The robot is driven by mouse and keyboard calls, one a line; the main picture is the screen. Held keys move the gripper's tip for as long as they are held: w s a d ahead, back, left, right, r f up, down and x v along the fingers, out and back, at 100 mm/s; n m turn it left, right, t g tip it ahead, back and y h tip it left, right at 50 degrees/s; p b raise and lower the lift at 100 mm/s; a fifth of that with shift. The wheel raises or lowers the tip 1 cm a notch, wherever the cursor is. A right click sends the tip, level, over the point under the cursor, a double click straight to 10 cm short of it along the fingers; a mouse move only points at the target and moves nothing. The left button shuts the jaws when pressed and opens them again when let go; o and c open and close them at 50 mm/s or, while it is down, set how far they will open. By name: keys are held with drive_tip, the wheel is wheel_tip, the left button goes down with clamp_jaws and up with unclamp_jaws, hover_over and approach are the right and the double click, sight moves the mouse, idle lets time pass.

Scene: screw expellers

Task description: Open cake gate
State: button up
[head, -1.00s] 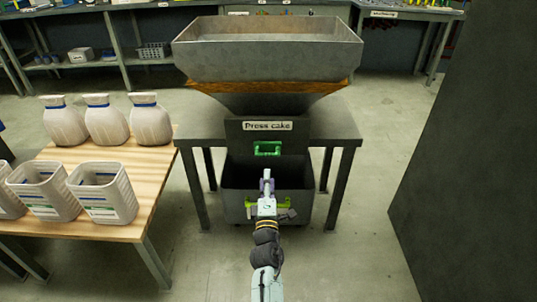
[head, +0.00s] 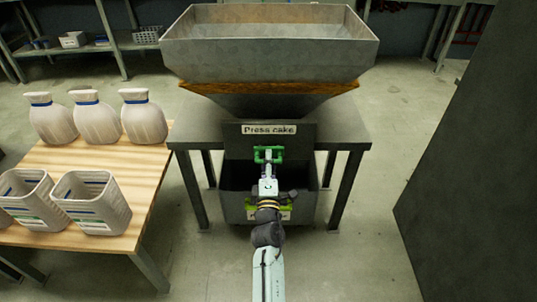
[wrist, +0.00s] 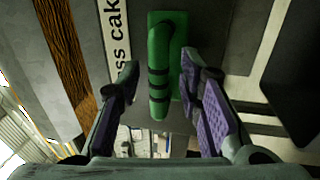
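The cake gate is the grey panel (head: 240,141) below the hopper, labelled "Press cake" (head: 269,129), with a green handle (head: 277,152). In the wrist view the green handle (wrist: 159,75) stands between the fingers of my gripper (wrist: 158,90). The fingers have purple pads and are spread apart, with a gap on each side of the handle. In the head view my gripper (head: 268,160) is at the handle, and my wrist and arm hide part of it. Whether the fingers touch the handle is not clear.
A grey bin (head: 234,206) stands under the gate, between the legs of the dark metal table (head: 346,136). A wooden table (head: 115,205) with white jugs (head: 96,120) and white tubs (head: 92,207) is on the left. A large dark panel (head: 465,170) stands at right.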

drive_tip(key=shift+c, duration=0.2)
clamp_jaws()
idle(0.7)
